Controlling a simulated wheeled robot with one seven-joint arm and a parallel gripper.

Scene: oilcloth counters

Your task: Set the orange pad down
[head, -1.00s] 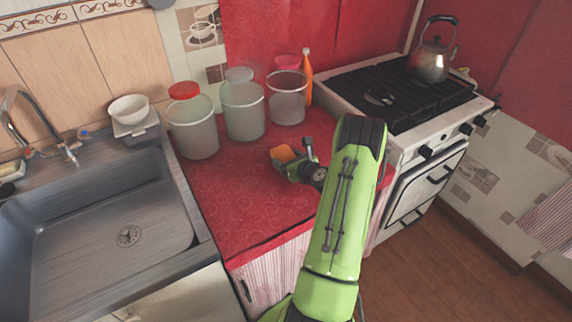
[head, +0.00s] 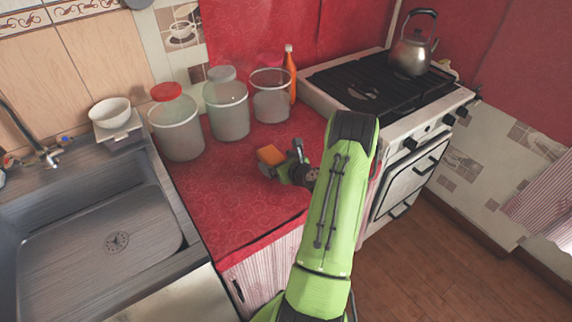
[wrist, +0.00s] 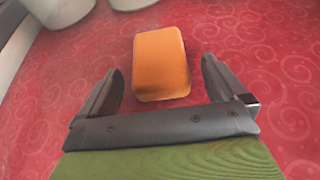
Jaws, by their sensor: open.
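The orange pad (head: 270,155) lies on the red oilcloth counter (head: 215,205), in front of the clear containers. In the wrist view the pad (wrist: 161,64) rests on the cloth just beyond and between my two fingers. My gripper (wrist: 160,85) is open, with a gap between each finger and the pad. In the head view my gripper (head: 281,163) is right beside the pad, and its fingers partly hide the cloth there.
Clear containers (head: 228,122) stand along the back, with an orange bottle (head: 291,75) beside them. A sink (head: 95,235) is at left and a stove (head: 395,95) with a kettle (head: 411,53) at right. The counter's front left is bare.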

